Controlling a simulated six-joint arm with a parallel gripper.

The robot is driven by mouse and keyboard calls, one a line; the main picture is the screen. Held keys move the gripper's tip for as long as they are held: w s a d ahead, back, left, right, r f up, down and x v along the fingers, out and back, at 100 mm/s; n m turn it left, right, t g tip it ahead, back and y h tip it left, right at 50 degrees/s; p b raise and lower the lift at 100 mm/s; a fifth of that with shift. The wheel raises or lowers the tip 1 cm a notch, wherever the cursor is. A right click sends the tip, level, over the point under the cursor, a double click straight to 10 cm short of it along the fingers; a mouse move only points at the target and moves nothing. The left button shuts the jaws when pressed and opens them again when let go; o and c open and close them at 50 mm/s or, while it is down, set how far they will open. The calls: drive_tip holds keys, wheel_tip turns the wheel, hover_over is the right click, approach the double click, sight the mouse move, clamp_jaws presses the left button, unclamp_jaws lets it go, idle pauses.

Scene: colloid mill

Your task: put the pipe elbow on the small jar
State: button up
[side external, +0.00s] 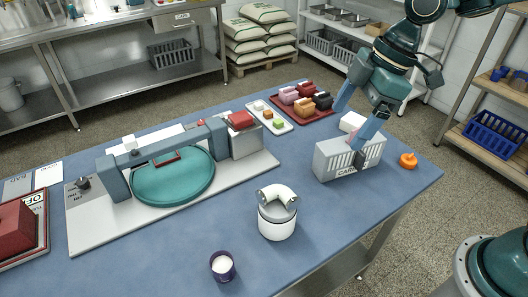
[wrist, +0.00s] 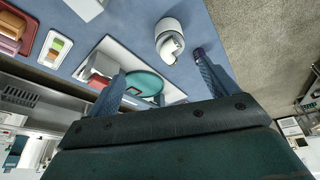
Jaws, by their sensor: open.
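The white pipe elbow (side external: 278,194) lies on top of a white cylindrical container (side external: 277,224) with a grey upper rim, near the front middle of the table. In the wrist view the elbow (wrist: 172,45) and the container (wrist: 165,24) show beyond my fingers. A small dark purple jar (side external: 222,266) with white contents stands at the front edge, left of the container; the wrist view shows part of it (wrist: 198,52) beside a fingertip. My gripper (side external: 348,130) is open and empty, above and beside the grey slotted box at the right, well apart from the elbow (wrist: 160,64).
A grey slotted box (side external: 336,160) and an orange knob-like thing (side external: 408,160) stand at the right. The machine with a teal disc (side external: 174,180) fills the left middle. A red tray (side external: 325,113) of blocks is behind. Table between elbow and slotted box is clear.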

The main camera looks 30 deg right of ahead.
drive_tip(key=s+d+r+m+t+h, duration=0.1)
drive_tip(key=s+d+r+m, duration=0.1)
drive_tip(key=s+d+m, duration=0.4)
drive_tip(key=s+d+r+m+t+h, duration=0.1)
drive_tip(key=s+d+m+t+h, duration=0.1)
drive_tip(key=s+d+m, duration=0.4)
drive_tip(key=s, duration=0.3)
drive_tip(key=shift+s+r+m, duration=0.35)
drive_tip(key=shift+m, duration=0.05)
